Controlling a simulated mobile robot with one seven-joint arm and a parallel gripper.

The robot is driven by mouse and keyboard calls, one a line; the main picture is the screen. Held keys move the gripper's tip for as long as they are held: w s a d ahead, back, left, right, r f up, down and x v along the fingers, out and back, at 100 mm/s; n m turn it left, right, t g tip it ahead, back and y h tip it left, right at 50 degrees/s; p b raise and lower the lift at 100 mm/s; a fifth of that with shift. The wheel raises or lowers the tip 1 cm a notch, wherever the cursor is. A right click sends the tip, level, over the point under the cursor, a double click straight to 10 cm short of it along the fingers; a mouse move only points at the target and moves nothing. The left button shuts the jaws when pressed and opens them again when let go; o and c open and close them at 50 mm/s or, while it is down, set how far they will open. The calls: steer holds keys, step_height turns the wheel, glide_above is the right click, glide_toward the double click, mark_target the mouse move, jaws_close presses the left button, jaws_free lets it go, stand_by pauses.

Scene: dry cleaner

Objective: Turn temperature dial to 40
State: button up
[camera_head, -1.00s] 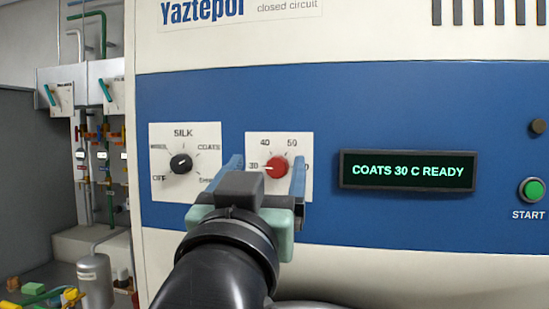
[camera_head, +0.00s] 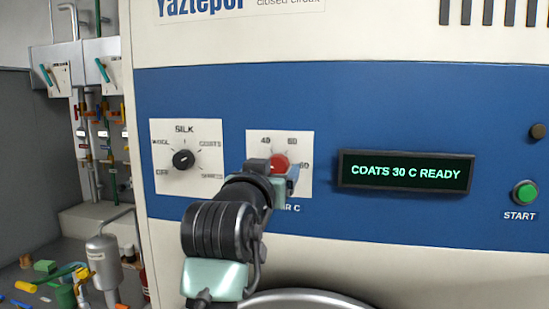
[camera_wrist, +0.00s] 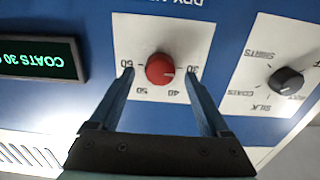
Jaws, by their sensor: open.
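The red temperature dial (camera_head: 281,162) sits on a white plate (camera_head: 304,140) on the machine's blue band. It also shows in the wrist view (camera_wrist: 160,66), upside down, with 30, 40, 50 and 60 around it. Its pale mark points toward 30. My gripper (camera_wrist: 160,72) is open, with one finger on each side of the dial and gaps visible between fingers and dial. In the head view my gripper (camera_head: 279,174) partly covers the dial and the 30 label. The display (camera_head: 405,171) reads "COATS 30 C READY".
A black programme dial (camera_head: 183,160) is on a plate to the left. The green START button (camera_head: 525,193) is at the far right. Pipes and valves stand left of the machine, with a metal canister (camera_head: 104,262) below.

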steer(key=shift+w+d, duration=0.15)
steer(key=shift+w, duration=0.55)
steer(key=shift+c, duration=0.2)
jaws_close()
steer(key=shift+f+m, duration=0.1)
steer(key=shift+m, duration=0.3)
steer(key=m+b, duration=0.3)
steer(key=m, duration=0.1)
steer(key=shift+m, duration=0.4)
steer(key=m+b, duration=0.2)
steer(key=m, duration=0.4)
steer(key=shift+m, duration=0.3)
